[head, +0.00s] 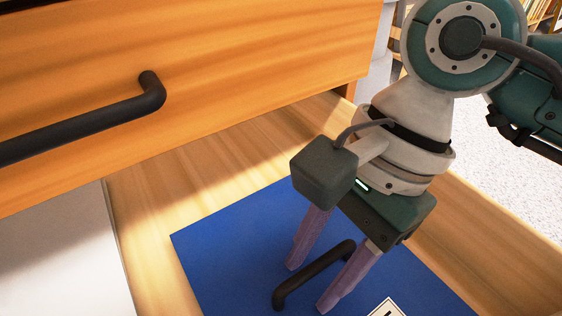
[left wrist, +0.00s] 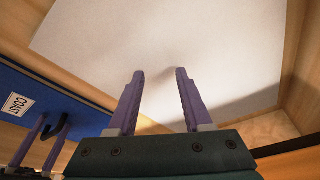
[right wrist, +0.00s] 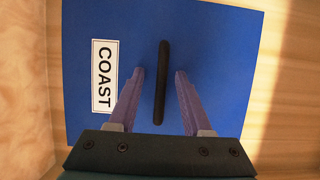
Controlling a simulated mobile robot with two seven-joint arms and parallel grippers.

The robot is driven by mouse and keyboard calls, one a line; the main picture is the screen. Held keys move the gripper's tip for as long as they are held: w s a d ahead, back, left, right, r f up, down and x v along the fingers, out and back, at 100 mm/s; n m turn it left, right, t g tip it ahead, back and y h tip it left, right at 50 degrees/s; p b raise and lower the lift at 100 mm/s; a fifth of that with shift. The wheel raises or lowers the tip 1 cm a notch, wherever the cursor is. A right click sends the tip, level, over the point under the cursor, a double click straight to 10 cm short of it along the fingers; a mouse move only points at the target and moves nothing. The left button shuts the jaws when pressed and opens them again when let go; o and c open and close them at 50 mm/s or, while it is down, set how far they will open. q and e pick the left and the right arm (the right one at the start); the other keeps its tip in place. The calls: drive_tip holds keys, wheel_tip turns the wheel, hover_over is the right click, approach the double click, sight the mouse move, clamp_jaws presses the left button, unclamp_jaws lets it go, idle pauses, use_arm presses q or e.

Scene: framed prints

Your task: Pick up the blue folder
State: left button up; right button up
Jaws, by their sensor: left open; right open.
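The blue folder (head: 225,250) lies flat in the wooden drawer, with a black bar handle (head: 315,273) on its top. In the right wrist view the folder (right wrist: 215,50) carries a white label reading COAST (right wrist: 104,75), left of the handle (right wrist: 161,85). My right gripper (head: 309,287) is open, with one purple finger on each side of the handle; a gap shows on both sides in the right wrist view. My left gripper (left wrist: 160,72) is open and empty in the left wrist view, over a white sheet or panel (left wrist: 205,40). The folder (left wrist: 65,85) also shows there, at the left.
A wooden drawer front with a dark handle (head: 90,125) overhangs the drawer at the upper left. The white surface (head: 55,255) lies left of the blue folder, behind a thin divider. Bare wooden drawer floor (head: 180,180) surrounds the folder. Speckled floor (head: 490,150) shows at the right.

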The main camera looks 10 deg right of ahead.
drive_tip(key=shift+r, duration=0.1)
clamp_jaws()
idle(1.2)
